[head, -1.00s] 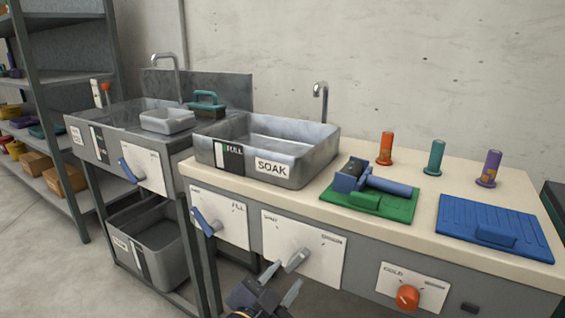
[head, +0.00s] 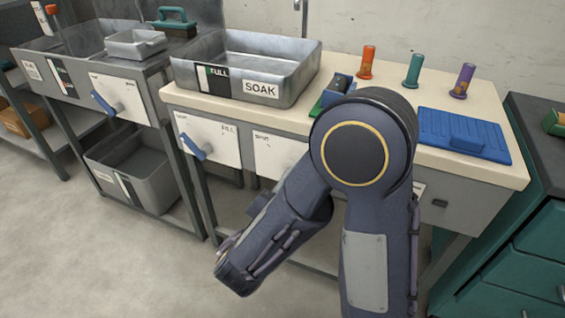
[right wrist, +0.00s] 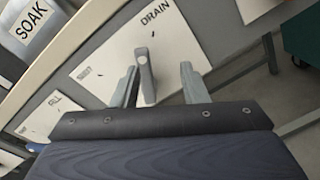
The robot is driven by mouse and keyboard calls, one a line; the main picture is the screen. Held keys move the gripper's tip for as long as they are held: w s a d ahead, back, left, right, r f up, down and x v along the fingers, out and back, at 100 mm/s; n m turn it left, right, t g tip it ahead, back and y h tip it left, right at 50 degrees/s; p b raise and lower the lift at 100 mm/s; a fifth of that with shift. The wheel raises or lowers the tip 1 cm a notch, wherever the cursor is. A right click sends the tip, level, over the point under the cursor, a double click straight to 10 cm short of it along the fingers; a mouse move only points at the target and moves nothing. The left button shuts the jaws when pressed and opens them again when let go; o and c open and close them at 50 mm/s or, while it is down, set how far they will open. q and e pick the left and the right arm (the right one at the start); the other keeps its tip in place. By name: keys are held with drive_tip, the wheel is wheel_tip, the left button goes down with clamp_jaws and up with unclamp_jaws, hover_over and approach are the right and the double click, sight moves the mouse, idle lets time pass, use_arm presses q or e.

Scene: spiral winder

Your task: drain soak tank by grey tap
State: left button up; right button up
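The grey metal soak tank (head: 296,85) stands on the counter in the head view, with a SOAK label and a gauge (head: 216,80) marked FULL. The grey tap (right wrist: 146,78) shows in the right wrist view on a white plate (right wrist: 178,45) marked DRAIN; my arm hides it in the head view. My right gripper (right wrist: 158,70) is open, with one finger on each side of the tap handle. The handle is closer to the left finger in the picture; I cannot tell whether they touch. My left gripper is not in view.
A blue tap (head: 194,146) sits on the plate left of the grey tap's plate. Orange (head: 367,62), teal (head: 412,71) and purple (head: 462,80) cylinders stand on the counter near a blue ridged board (head: 465,130). A grey bin (head: 138,170) sits below the left sink.

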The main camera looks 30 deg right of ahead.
drive_tip(key=shift+n+t, duration=0.5)
drive_tip(key=shift+t, duration=0.1)
drive_tip(key=w+d, duration=0.1)
drive_tip(key=w, duration=0.1)
drive_tip(key=w+d, duration=0.1)
drive_tip(key=w, duration=0.1)
drive_tip(key=w+d+b, duration=0.1)
drive_tip(key=w+d, duration=0.1)
drive_tip(key=shift+d+r, duration=0.1)
drive_tip(key=shift+r, duration=0.1)
clamp_jaws()
